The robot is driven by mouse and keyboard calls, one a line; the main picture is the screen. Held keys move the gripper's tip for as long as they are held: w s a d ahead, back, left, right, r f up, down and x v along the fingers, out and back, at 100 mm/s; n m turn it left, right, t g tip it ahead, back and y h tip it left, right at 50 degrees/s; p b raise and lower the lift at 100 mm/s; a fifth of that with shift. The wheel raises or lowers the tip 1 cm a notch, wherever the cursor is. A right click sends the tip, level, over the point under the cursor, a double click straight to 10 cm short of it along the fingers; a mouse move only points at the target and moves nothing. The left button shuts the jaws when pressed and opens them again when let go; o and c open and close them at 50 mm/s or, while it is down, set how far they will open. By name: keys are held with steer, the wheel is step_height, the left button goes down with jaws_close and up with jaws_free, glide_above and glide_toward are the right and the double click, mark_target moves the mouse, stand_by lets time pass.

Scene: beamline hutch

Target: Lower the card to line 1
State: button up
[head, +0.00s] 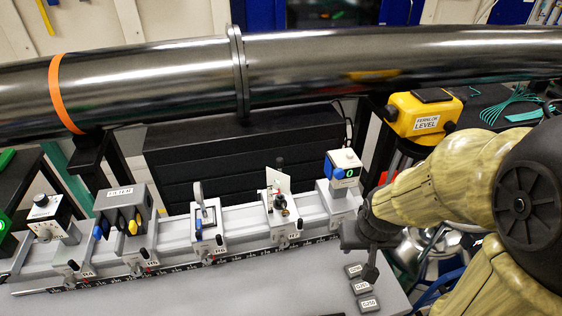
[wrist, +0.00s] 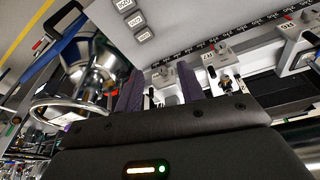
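A small white card (head: 278,180) stands upright in a holder (head: 282,222) on the rail, right of centre in the head view. Line marks on the card are too small to read. My gripper (head: 358,254) is to the right of this holder, beside the rightmost mount, near the bench's front right. In the wrist view my gripper (wrist: 162,88) has its two fingers apart with nothing clearly held between them. I cannot make out the card in the wrist view.
A steel pipe (head: 170,80) runs behind. A yellow level (head: 422,114) stands back right. Labelled blocks (head: 361,287) lie on the bench.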

mark_target(280, 159)
steer(key=w+f+n+t+y+b, duration=0.3)
steer(key=w+n+t, duration=0.25)
steer(key=w, duration=0.85)
steer(key=a+r+n+t+y+b, duration=0.3)
steer(key=a+r+n+y, duration=0.1)
steer(key=y, duration=0.7)
steer(key=shift+w+a+r, duration=0.25)
steer(key=shift+a+r, duration=0.2)
steer(key=shift+a, duration=0.25)
steer(key=shift+w+a, duration=0.1)
steer(key=p+x, duration=0.4)
steer(key=x, duration=1.3)
steer(key=shift+a+f, duration=0.1)
